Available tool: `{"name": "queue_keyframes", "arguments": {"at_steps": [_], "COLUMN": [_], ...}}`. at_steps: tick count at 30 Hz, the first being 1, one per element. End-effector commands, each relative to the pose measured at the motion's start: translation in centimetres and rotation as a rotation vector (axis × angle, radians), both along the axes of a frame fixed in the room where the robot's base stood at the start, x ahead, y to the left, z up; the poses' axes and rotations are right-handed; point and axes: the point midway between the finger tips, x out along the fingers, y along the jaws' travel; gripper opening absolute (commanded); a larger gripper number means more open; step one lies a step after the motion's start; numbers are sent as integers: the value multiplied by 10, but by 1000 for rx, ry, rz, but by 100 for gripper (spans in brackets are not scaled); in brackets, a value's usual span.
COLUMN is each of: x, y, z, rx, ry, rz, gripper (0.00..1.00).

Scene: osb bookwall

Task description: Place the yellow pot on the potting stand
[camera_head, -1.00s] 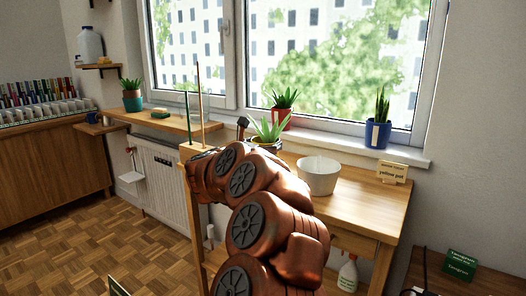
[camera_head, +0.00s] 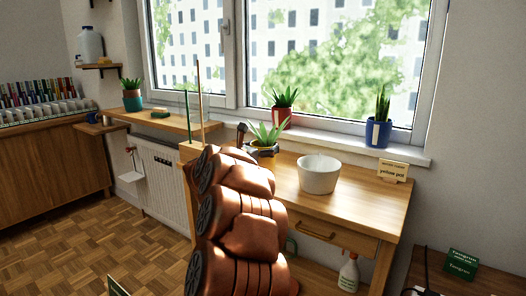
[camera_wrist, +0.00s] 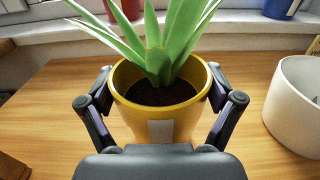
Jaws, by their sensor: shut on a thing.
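The yellow pot (camera_wrist: 158,124) holds a green spiky plant and dark soil, and has a pale label on its front. In the wrist view my gripper (camera_wrist: 160,100) is shut on it, one finger on each side. In the head view the yellow pot (camera_head: 264,158) shows above the wooden potting stand (camera_head: 347,196), its lower part hidden by my arm. The stand's top (camera_wrist: 52,115) lies beneath the pot in the wrist view. I cannot tell whether the pot's base touches it. A small sign (camera_head: 392,172) reading "yellow pot" stands at the stand's right end.
A white bowl-like pot (camera_head: 318,174) stands on the stand just right of the yellow pot. A red pot (camera_head: 284,117) and a blue pot (camera_head: 378,133) stand on the windowsill behind. The stand's right part is clear between bowl and sign.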

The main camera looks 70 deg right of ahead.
Motion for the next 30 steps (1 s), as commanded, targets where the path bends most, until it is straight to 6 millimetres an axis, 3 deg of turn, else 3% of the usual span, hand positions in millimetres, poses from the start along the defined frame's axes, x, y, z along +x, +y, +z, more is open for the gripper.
{"name": "queue_keyframes", "arguments": {"at_steps": [16,17,20,30], "x": [0,0,0,0], "y": [0,0,0,0], "z": [-7,-7,-6,-6], "rx": [-2,-1,-1,-1], "ry": [-1,-1,0,0], "rz": [-1,-1,-1,-1], "gripper": [35,91,100,100]}}
